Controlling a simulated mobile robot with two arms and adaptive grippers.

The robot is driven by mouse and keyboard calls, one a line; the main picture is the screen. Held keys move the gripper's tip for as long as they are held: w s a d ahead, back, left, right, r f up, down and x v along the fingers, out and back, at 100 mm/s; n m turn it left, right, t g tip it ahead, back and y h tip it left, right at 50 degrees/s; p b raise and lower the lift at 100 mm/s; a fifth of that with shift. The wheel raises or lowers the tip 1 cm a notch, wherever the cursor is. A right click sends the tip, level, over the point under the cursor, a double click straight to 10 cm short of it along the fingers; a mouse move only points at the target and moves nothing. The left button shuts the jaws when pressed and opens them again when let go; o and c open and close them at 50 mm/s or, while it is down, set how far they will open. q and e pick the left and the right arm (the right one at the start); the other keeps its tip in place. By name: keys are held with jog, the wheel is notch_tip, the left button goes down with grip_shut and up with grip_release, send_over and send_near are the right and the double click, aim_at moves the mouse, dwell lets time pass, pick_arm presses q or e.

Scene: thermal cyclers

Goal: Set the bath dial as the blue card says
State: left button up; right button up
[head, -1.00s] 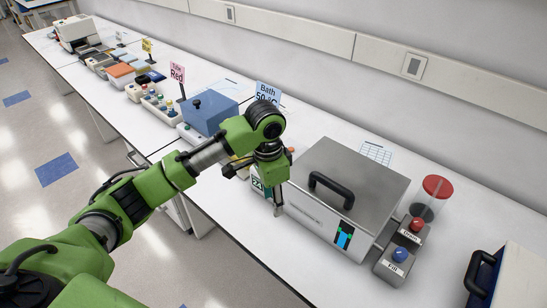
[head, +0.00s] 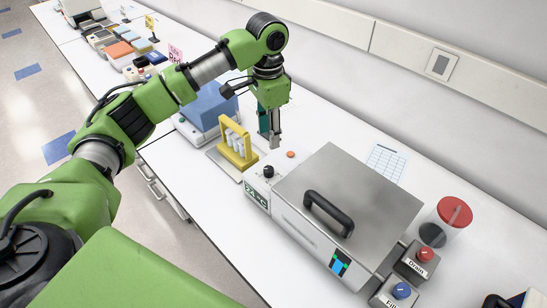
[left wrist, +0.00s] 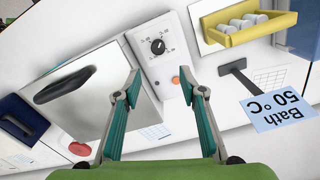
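The bath (head: 350,205) stands on the bench with its grey lid down. Its control box at the left end carries a black dial (head: 268,171) and a small display (head: 256,196) whose digits I cannot read surely. The dial (left wrist: 158,46) also shows in the left wrist view, with a scale around it. The blue card (left wrist: 278,108) reads "Bath 50 °C" there, upside down; my arm hides it in the head view. My left gripper (head: 272,140) is above the bench behind the dial, apart from it. Its fingers (left wrist: 158,76) are spread and empty. My right gripper is out of view.
An orange button (head: 291,154) sits behind the dial. A yellow rack (head: 236,144) with tubes and a blue-lidded device (head: 208,106) stand left of the bath. Drain (head: 424,254) and Fill (head: 401,291) knobs and a red-topped container (head: 449,220) are at the right.

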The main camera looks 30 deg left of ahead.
pick_arm(q)
jog(key=p, duration=0.1)
send_over(268, 169)
notch_tip(268, 169, down, 6)
jog(key=shift+s+f, duration=0.15)
jog(key=f+p, duration=0.1)
jog(key=f, duration=0.5)
jog(key=shift+w, duration=0.2)
jog(key=shift+f, duration=0.2)
grip_shut()
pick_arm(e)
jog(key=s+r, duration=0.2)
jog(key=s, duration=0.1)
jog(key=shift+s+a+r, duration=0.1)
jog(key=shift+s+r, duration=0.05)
